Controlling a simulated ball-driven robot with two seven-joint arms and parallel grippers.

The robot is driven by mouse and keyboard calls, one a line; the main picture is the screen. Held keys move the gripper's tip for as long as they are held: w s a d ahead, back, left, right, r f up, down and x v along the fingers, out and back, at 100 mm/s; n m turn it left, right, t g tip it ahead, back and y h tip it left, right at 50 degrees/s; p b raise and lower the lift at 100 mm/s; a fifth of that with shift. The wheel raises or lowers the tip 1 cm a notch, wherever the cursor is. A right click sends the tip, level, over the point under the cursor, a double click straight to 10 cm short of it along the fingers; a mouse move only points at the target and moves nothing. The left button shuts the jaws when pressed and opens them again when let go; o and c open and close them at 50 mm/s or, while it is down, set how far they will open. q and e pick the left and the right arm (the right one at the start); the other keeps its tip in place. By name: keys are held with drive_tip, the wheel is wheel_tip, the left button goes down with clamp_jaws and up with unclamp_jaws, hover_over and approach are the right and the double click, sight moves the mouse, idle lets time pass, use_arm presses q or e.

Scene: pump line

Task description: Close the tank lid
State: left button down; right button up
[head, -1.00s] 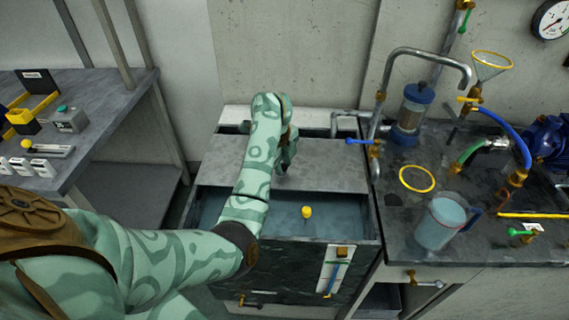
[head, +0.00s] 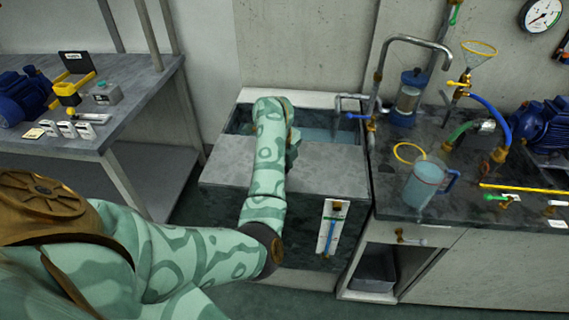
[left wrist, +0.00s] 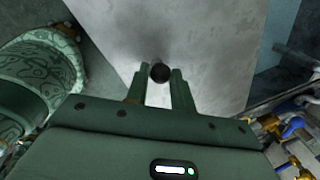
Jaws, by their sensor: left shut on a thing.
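The tank (head: 302,224) stands against the wall, with a dark front and a level gauge (head: 332,228) on it. Its flat grey lid (head: 330,172) lies over the front part of the opening. Water (head: 310,130) shows in a strip at the back. My left gripper (head: 292,148) is above the lid, mostly hidden by my arm. In the left wrist view its fingers (left wrist: 158,78) are shut on a dark round knob (left wrist: 160,72) over the pale lid (left wrist: 190,35). My right gripper is not in view.
A bench at right holds a jug (head: 425,188), a yellow ring (head: 409,152), hoses and a curved pipe (head: 395,50) close to the tank. A grey table (head: 140,105) with small parts stands at left. Floor shows between table and tank.

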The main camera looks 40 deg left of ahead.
use_arm(q)
drive_tip(key=shift+s+d+f, duration=0.1)
drive_tip(key=shift+f, duration=0.05)
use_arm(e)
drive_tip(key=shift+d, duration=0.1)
use_arm(q)
drive_tip(key=c, duration=1.2)
unclamp_jaws()
drive_tip(key=shift+s, duration=0.2)
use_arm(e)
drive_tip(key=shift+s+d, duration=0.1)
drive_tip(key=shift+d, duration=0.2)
use_arm(q)
drive_tip(key=s+r+p, duration=0.3)
drive_tip(key=r+p, duration=0.5)
drive_tip(key=r, duration=0.8)
drive_tip(key=shift+r+p, duration=0.15)
drive_tip(key=shift+p, duration=0.2)
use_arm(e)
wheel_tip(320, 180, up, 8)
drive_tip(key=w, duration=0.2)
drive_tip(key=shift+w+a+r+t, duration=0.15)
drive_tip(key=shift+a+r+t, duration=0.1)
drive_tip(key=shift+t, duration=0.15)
